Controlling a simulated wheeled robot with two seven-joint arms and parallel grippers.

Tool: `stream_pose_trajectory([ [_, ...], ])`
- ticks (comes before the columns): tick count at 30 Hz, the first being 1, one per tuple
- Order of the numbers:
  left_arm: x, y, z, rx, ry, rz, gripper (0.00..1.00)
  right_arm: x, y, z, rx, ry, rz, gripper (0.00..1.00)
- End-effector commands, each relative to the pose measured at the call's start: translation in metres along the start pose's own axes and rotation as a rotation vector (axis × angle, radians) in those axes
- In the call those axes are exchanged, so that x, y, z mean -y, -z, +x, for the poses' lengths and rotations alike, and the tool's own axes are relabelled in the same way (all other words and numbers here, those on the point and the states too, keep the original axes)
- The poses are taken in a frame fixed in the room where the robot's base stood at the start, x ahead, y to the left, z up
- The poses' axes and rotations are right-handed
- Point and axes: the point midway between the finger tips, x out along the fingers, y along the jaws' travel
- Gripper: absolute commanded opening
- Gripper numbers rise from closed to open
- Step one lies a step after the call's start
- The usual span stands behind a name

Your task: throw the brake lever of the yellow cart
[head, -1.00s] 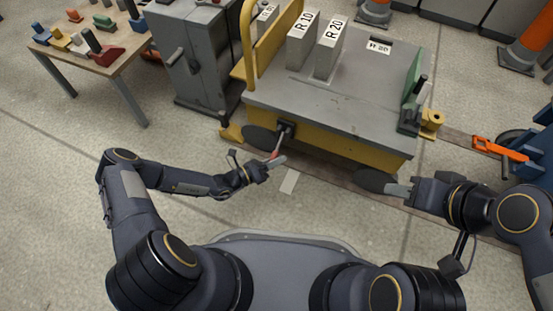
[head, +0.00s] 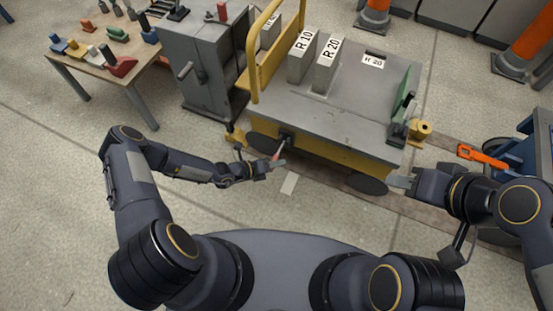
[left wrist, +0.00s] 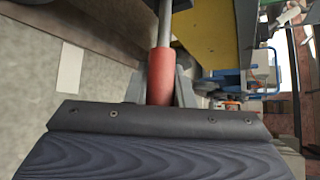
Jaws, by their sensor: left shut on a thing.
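The yellow cart (head: 318,153) stands ahead of me with a grey deck (head: 350,95). Its brake lever (head: 278,153) sticks out from the near side, a metal rod with a red grip. My left gripper (head: 275,163) is at the lever's outer end. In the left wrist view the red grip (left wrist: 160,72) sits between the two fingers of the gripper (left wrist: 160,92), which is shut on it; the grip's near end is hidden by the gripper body. My right gripper (head: 402,181) is beside the cart's front right wheel, away from the lever; its finger gap is unclear.
Blocks marked R 10 (head: 303,58) and R 20 (head: 327,65) stand on the deck. A grey cabinet (head: 205,80) and a table (head: 145,75) with small coloured pieces are at left. A blue object (head: 540,150) and an orange tool (head: 482,156) are at right. Floor at left is open.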

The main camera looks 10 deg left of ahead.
Motion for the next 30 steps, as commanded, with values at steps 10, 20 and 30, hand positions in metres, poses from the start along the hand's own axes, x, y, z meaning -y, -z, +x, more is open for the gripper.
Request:
stream_pose_trajectory([
  [10, 0.0092, -0.0048, -0.0050, -0.060, -0.064, -0.065, 0.00, 0.0072, 0.0078, -0.0157, 0.000, 0.000, 0.000, 0.36],
  [20, 0.0084, -0.0047, -0.0049, -0.066, -0.070, -0.073, 0.00, 0.0073, 0.0079, -0.0158, 0.000, 0.000, 0.000, 0.36],
  [30, 0.0087, -0.0046, -0.0046, -0.065, -0.069, -0.072, 0.43, 0.0073, 0.0079, -0.0158, 0.000, 0.000, 0.000, 0.36],
])
